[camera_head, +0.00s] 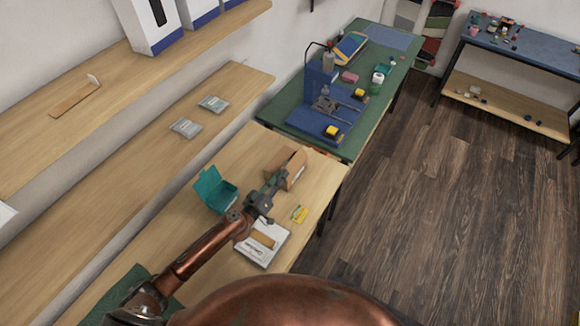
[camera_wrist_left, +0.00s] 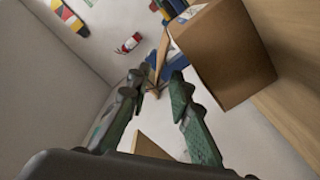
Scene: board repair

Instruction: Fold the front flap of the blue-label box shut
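A brown cardboard box (camera_head: 291,168) stands on the wooden table, its top seemingly open. In the left wrist view the cardboard box (camera_wrist_left: 222,55) is at the upper right, with a pale and blue patch at its top edge that may be its label. A thin brown strip (camera_wrist_left: 161,52), perhaps a flap, shows beyond my fingertips. My left gripper (camera_head: 272,183) is just in front of the box in the head view, partly covering it. In the wrist view my left gripper (camera_wrist_left: 156,84) has its fingers apart with nothing clearly between them. My right gripper is out of view.
A teal open box (camera_head: 211,188) stands left of my gripper. A green workbench (camera_head: 345,152) with tools adjoins behind. Shelves line the left wall.

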